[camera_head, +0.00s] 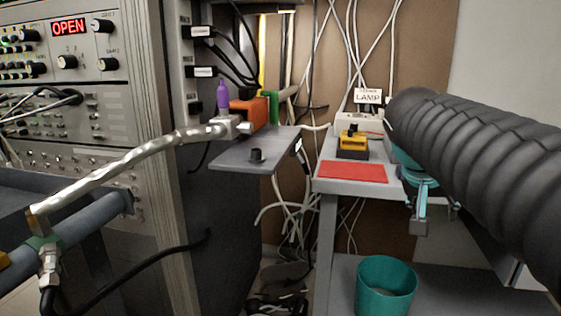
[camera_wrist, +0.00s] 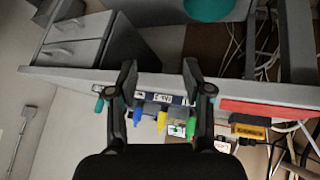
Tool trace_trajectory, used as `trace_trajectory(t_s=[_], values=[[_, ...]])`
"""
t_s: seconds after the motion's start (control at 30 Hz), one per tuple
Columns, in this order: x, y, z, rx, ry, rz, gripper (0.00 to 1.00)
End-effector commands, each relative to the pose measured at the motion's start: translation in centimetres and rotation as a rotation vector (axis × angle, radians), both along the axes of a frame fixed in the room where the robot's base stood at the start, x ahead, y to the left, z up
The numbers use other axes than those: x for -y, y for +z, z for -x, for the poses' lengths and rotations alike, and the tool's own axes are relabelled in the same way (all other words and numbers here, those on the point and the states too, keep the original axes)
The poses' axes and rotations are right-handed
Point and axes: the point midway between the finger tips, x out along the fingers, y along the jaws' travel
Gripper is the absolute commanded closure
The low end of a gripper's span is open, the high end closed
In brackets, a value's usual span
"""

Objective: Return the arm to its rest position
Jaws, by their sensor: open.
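My gripper (camera_wrist: 160,78) is open in the wrist view, with its two dark fingers apart and nothing between them. Past the fingers is the grey table edge (camera_wrist: 80,78), with a row of coloured items, blue (camera_wrist: 138,115), yellow (camera_wrist: 162,122) and green (camera_wrist: 190,127), beside small labels. In the head view a thick black ribbed sleeve fills the right side and hides part of the table behind it.
A red mat (camera_head: 353,171) and a yellow-black device (camera_head: 352,143) sit on the right table. A teal bin (camera_head: 384,290) stands below. At left are a metal hose (camera_head: 130,160), a rack with an OPEN display (camera_head: 70,27) and a grey shelf (camera_head: 240,158). Cables hang behind.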

Motion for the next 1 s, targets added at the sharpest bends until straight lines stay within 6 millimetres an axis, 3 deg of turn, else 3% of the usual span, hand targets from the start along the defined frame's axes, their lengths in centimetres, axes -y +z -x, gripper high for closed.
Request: trace_trajectory(t_s=[0.03, 0.3, 0.5, 0.7, 1.0], values=[[-1.3, -0.6, 1.9, -0.015, 0.061, -0.029, 0.50], [-7.7, -7.3, 10.0, -0.053, 0.373, -0.174, 0.50], [-10.7, -11.2, 14.0, -0.042, 0.517, -0.238, 0.50], [-11.7, -12.8, 15.4, -0.035, 0.565, -0.257, 0.50], [-11.7, -12.9, 15.4, -0.036, 0.565, -0.259, 0.50]])
